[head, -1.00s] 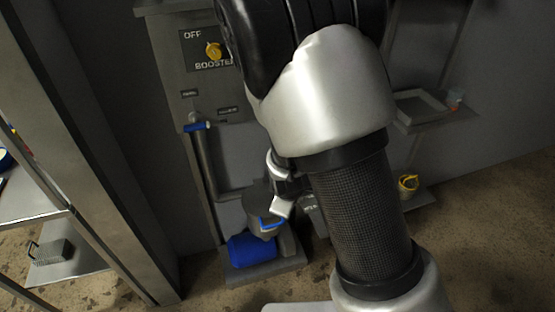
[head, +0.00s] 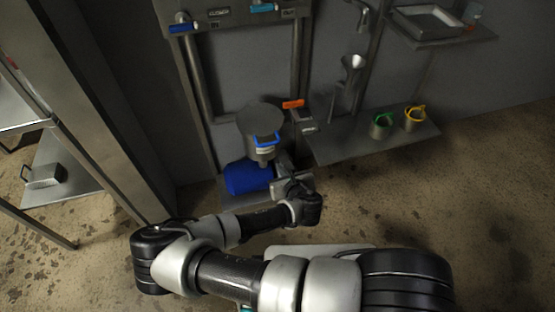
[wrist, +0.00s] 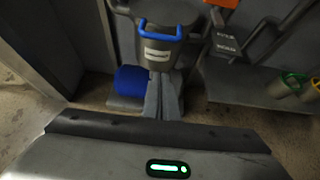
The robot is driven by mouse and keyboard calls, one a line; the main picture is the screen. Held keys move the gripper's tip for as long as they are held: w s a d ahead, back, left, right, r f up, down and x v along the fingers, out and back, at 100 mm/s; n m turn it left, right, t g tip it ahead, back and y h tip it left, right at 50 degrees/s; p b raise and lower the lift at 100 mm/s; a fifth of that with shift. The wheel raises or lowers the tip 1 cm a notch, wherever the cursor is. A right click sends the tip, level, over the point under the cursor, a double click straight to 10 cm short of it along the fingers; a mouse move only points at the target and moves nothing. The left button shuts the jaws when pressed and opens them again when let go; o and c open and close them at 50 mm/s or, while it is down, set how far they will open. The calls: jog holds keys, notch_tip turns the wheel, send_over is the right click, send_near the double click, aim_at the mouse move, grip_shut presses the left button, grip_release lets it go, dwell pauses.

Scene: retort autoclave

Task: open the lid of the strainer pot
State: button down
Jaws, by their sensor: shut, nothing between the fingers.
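The strainer pot (head: 264,153) is a grey body with a pale label, mounted above a blue cylinder. Its round grey lid (head: 260,117) looks closed, and a blue U-shaped handle (head: 263,138) is at its front. My gripper (head: 283,168) is just in front of and below the pot. In the wrist view my gripper's fingers (wrist: 163,98) are together, empty, and point at the pot below its label. Whether they touch it is unclear.
The blue cylinder (head: 248,177) sits on a low base under the pot. An orange handle (head: 293,104) is right of the lid. A shelf (head: 345,143) at right holds pots with green (head: 380,125) and yellow handles (head: 413,118). A metal rack post (head: 110,140) stands at left.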

jog(key=b+x, duration=0.3)
jog(key=x, duration=0.7)
jog(key=r, duration=0.4)
jog(key=shift+w+a, duration=0.1)
jog(key=shift+w, duration=0.15)
